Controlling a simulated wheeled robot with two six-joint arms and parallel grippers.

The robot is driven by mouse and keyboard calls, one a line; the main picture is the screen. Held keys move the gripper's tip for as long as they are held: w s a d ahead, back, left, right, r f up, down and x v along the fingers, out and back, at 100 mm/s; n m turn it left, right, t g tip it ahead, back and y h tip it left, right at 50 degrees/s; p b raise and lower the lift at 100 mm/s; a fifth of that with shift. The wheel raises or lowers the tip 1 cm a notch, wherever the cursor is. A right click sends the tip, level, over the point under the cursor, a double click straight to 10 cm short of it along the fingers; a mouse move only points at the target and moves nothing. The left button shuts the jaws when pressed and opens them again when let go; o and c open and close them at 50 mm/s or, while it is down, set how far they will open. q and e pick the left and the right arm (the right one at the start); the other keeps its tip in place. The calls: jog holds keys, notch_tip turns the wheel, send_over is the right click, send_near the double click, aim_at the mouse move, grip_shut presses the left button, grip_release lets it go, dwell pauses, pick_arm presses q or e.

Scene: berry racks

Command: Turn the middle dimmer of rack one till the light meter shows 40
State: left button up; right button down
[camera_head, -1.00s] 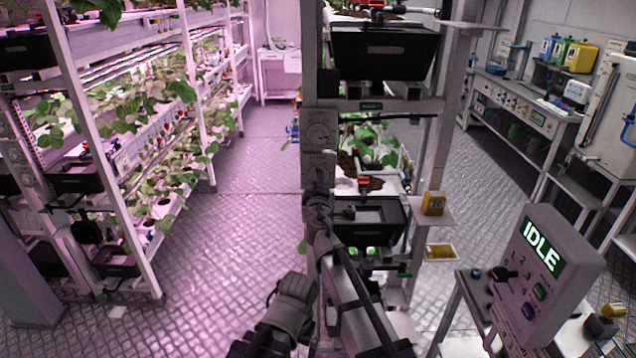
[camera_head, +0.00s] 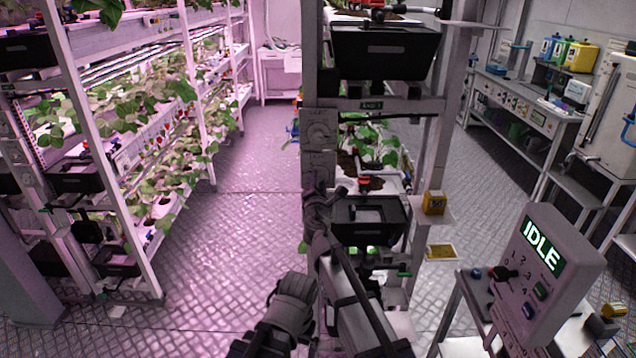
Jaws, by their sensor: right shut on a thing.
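Rack one (camera_head: 375,105) stands in the centre, with a pale front post. A dial plate (camera_head: 320,130) shows on the post, with another plate (camera_head: 318,168) below it. My right gripper (camera_head: 317,200) is at the post just under these plates, shut on a dimmer knob that its fingers and wrist hide. The knob's setting cannot be seen. The light meter (camera_head: 433,203), a small yellow box, stands on a little pale shelf right of the rack. Its display is lit, but its digits are too small to read surely.
A grey control box with an IDLE screen (camera_head: 541,246) stands at the lower right. A planted rack (camera_head: 150,215) lines the left side. A workbench (camera_head: 530,115) stands at the back right.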

jog(key=shift+s+n, duration=0.1)
jog(key=shift+n, duration=1.7)
jog(key=c, duration=0.5)
grip_release()
jog(key=s, duration=0.7)
jog(key=shift+s, duration=0.35)
